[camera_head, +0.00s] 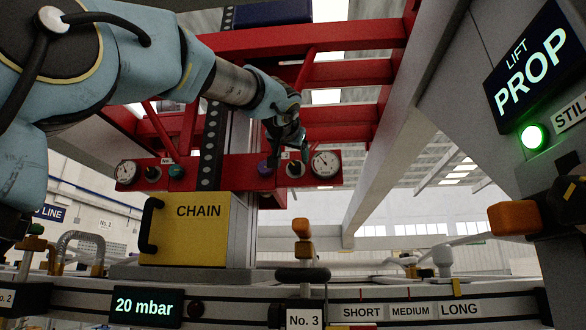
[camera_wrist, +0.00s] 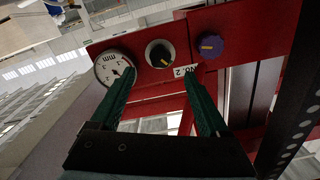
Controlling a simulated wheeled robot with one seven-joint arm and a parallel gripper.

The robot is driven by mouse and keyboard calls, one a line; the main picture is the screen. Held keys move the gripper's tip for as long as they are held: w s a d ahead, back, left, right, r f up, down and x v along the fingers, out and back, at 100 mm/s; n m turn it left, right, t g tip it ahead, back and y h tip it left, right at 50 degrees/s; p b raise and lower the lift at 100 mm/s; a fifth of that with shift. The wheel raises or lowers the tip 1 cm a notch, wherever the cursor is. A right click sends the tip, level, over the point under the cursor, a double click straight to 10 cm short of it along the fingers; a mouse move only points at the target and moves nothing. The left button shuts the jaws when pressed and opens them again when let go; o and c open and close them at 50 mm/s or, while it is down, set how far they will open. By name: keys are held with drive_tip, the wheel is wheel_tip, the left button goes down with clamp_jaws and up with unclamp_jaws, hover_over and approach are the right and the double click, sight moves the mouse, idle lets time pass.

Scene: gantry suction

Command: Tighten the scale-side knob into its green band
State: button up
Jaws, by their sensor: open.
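A black knob with a yellow pointer mark (camera_wrist: 160,54) sits in a pale round ring on the red beam, between a white dial gauge (camera_wrist: 115,68) and a purple knob (camera_wrist: 210,46). The same black knob shows in the head view (camera_head: 295,169), partly behind my gripper. I cannot make out a green band around it, nor whether it is the scale-side knob. My gripper (camera_wrist: 161,72) is open, its two green fingers spread with the black knob seen between and just beyond their tips. The fingers appear empty; whether they touch the beam is unclear.
At the beam's left end are another gauge (camera_head: 127,173), a black knob (camera_head: 153,174) and a teal knob (camera_head: 176,171). Below stands a yellow CHAIN box (camera_head: 190,230) with a black handle. Red frame bars (camera_head: 300,40) cross above. A PROP display (camera_head: 528,68) is at right.

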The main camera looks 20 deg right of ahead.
drive_tip(key=shift+b+v, duration=0.3)
drive_tip(key=shift+v, duration=1.25)
